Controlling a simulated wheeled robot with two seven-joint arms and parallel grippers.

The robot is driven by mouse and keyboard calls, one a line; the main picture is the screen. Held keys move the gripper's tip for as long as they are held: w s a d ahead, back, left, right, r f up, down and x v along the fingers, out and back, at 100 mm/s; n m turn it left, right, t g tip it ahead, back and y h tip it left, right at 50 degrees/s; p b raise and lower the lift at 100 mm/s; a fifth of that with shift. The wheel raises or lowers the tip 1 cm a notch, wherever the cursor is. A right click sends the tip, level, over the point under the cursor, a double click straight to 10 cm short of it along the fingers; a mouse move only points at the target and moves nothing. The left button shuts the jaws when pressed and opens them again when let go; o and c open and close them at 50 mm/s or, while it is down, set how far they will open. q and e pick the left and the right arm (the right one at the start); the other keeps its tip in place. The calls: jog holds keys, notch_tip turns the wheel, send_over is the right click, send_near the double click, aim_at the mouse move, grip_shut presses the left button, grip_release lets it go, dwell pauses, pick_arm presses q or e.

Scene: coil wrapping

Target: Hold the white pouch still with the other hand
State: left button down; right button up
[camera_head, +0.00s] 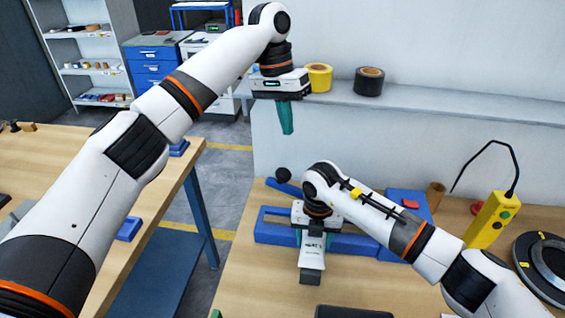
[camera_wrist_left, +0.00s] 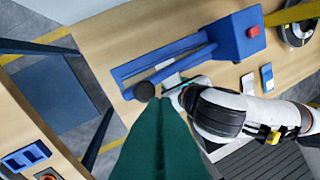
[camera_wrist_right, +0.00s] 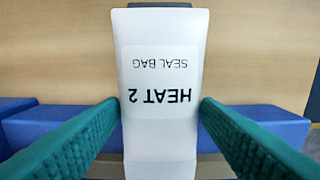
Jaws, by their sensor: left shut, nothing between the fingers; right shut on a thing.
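The white pouch (camera_wrist_right: 160,85) hangs in the right wrist view between my right gripper's green fingers, its print upside down. The right gripper (camera_head: 313,240) is shut on it at the blue heat sealer, with the pouch (camera_head: 311,262) pointing toward the front. I cannot tell whether the pouch touches the sealer. My left gripper (camera_head: 288,132) is shut and empty, pointing down, high above and behind the sealer. Its closed green fingers fill the lower middle of the left wrist view (camera_wrist_left: 161,105). The blue sealer (camera_head: 272,234) has a raised lever with a black knob (camera_head: 283,174).
The sealer's blue box has a red button (camera_head: 410,204). A yellow pendant (camera_head: 492,220) and a dark spool (camera_head: 545,268) stand at the right. Tape rolls (camera_head: 369,82) sit on the ledge behind. The wooden table (camera_head: 250,290) is clear at front left.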

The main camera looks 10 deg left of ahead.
pick_arm(q)
jog(key=s+a+r+m+h, duration=0.1)
jog(key=m, duration=0.3)
jog(key=s+a+r+m+t, duration=0.1)
jog(key=m, duration=0.4)
jog(key=s+a+r+m+h, duration=0.1)
jog(key=m, duration=0.3)
jog(key=shift+a+r+m+t+h, duration=0.1)
jog(key=shift+r+m+t+h, duration=0.2)
jog(key=shift+r+m, duration=0.1)
jog(key=shift+w, duration=0.1)
send_over(289, 175)
jog(key=f, duration=0.8)
jog(key=shift+s+a+f, duration=0.25)
jog(key=shift+f, duration=0.05)
jog(key=f, duration=0.3)
jog(key=shift+w+a+f, duration=0.1)
jog(key=shift+a+f, duration=0.15)
jog(key=shift+a, duration=0.1)
jog(key=shift+a+f, duration=0.3)
jog(key=shift+f, duration=0.15)
